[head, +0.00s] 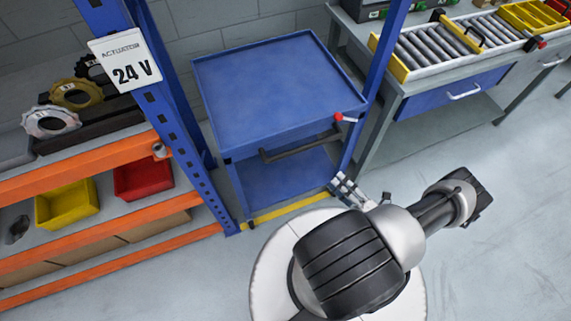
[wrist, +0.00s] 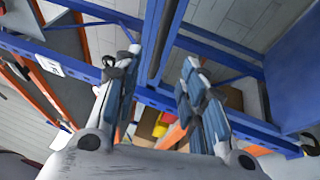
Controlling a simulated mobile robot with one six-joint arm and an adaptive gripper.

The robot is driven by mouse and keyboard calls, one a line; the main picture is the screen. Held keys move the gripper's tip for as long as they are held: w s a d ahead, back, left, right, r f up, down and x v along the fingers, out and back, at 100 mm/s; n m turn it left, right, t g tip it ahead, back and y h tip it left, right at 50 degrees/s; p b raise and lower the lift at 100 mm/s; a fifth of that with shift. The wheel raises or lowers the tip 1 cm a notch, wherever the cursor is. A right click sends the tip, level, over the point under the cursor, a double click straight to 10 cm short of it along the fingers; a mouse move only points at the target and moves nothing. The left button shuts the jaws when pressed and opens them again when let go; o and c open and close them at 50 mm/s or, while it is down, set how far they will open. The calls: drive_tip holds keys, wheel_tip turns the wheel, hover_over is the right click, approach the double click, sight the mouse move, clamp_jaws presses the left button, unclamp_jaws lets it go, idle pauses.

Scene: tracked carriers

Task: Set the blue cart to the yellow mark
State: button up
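The blue cart (head: 275,85) stands between two blue rack uprights in the head view, its tray top empty. A black bar handle (head: 300,143) runs along its near side. A red knob (head: 343,117) sits at its near right corner. A yellow strip (head: 285,210) lies on the floor along the cart's near lower edge. My gripper (head: 345,186) is below and right of the handle, apart from it, near the right upright.
An orange-and-blue shelf (head: 90,165) at left holds a yellow bin (head: 67,204), a red bin (head: 143,178) and several valve-like parts. A "24 V" sign (head: 126,62) hangs on the left upright. A roller bench (head: 450,45) stands at right. Floor at lower right is clear.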

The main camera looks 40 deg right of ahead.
sight(303, 148)
drive_tip(key=x, duration=1.1)
drive_tip(key=b+x, duration=0.1)
drive_tip(key=x, duration=0.5)
drive_tip(key=shift+w+d+f, duration=0.15)
drive_tip(key=shift+w+d, duration=0.05)
drive_tip(key=shift+d, duration=0.15)
drive_tip(key=shift+c, duration=0.2)
clamp_jaws()
